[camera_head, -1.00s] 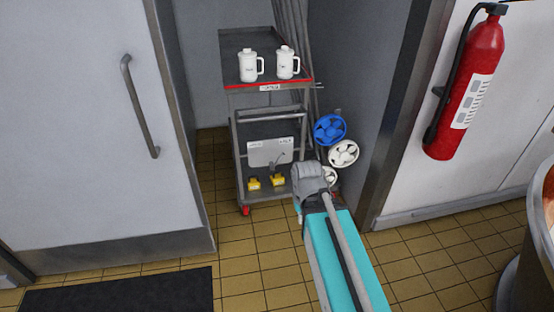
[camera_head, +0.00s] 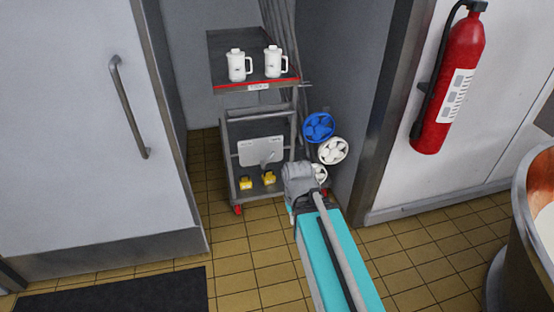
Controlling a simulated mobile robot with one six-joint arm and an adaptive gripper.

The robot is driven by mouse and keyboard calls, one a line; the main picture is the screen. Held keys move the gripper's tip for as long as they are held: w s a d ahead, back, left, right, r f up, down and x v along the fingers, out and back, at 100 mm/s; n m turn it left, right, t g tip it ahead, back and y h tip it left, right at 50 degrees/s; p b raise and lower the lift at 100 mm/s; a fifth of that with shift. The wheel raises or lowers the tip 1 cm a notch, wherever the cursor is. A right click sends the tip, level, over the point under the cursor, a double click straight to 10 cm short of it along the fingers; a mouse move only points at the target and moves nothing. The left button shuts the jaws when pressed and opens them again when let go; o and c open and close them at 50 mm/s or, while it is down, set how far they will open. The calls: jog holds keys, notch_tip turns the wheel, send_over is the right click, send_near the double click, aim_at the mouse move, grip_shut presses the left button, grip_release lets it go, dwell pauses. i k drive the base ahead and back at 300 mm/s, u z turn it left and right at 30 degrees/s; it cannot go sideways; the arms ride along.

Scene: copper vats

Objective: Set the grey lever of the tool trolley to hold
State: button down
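The tool trolley (camera_head: 225,130) stands in a recess, with a red-edged top shelf and a lower frame. A light grey plate (camera_head: 247,152) is on its lower part. A small grey lever (camera_head: 268,157) seems to show at the plate's right side; it is too small to tell its setting, and the plate's labels are unreadable. My arm reaches in from the bottom, with a turquoise link and a grey wrist end just in front of the trolley's lower right. My gripper's fingers are hidden behind the wrist, so I cannot see if they touch anything.
Two white jugs (camera_head: 252,65) stand on the top shelf. Yellow items (camera_head: 257,180) sit low on the trolley. Blue (camera_head: 319,127) and white (camera_head: 333,150) round items are at its right. A fire extinguisher (camera_head: 450,80) hangs right; a copper vat (camera_head: 535,225) stands far right. Floor before the trolley is open.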

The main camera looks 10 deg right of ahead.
aim_at(272, 154)
jog(key=k, duration=1.25)
jog(key=u, duration=0.3)
jog(key=i, duration=0.75)
jog(key=u, duration=0.35)
jog(key=i, duration=1.55)
jog(key=z, duration=0.65)
